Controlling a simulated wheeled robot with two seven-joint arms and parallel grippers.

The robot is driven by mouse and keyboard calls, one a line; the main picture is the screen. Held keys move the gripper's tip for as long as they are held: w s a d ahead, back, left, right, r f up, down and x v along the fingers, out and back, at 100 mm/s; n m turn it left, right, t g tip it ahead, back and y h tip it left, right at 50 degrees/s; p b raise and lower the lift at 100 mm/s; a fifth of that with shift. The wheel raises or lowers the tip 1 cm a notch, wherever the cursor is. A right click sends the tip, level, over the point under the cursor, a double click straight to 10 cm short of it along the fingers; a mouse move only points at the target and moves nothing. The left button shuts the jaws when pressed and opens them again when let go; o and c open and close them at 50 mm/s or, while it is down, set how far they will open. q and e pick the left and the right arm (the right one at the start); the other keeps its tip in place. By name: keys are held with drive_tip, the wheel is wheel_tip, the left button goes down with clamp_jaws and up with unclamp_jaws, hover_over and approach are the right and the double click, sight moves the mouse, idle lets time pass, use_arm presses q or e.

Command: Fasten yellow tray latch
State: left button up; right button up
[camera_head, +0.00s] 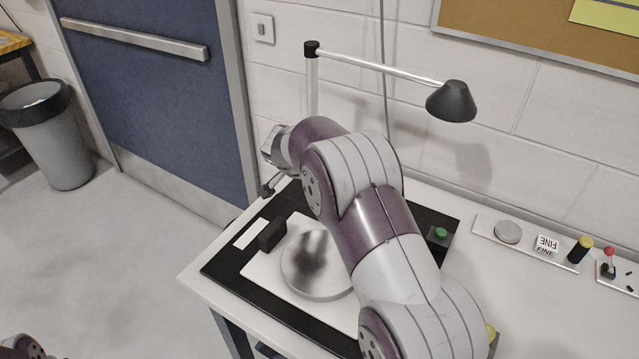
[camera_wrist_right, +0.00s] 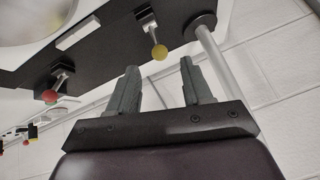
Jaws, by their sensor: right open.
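The yellow-knobbed latch (camera_wrist_right: 159,52) shows in the right wrist view as a short lever on the edge of the black tray (camera_wrist_right: 105,42). My right gripper (camera_wrist_right: 159,66) is open, with one finger on each side of the line to the yellow knob. The knob appears just beyond the fingertips, and I see no contact. In the head view my right arm hides the latch and part of the black tray (camera_head: 222,268). A round metal mirror (camera_head: 315,268) lies on the tray's white plate. My left gripper is out of view.
A red-knobbed lever (camera_wrist_right: 49,96) sits farther along the tray edge. The lamp post (camera_wrist_right: 213,58) stands close to the right finger; its lamp head (camera_head: 452,101) hangs above the table. A black block (camera_head: 272,234) and green button (camera_head: 441,233) are on the tray.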

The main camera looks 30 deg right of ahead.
drive_tip(key=v, duration=0.7)
drive_tip(key=shift+r, duration=0.2)
drive_tip(key=shift+s+a, duration=0.1)
drive_tip(key=shift+a, duration=0.05)
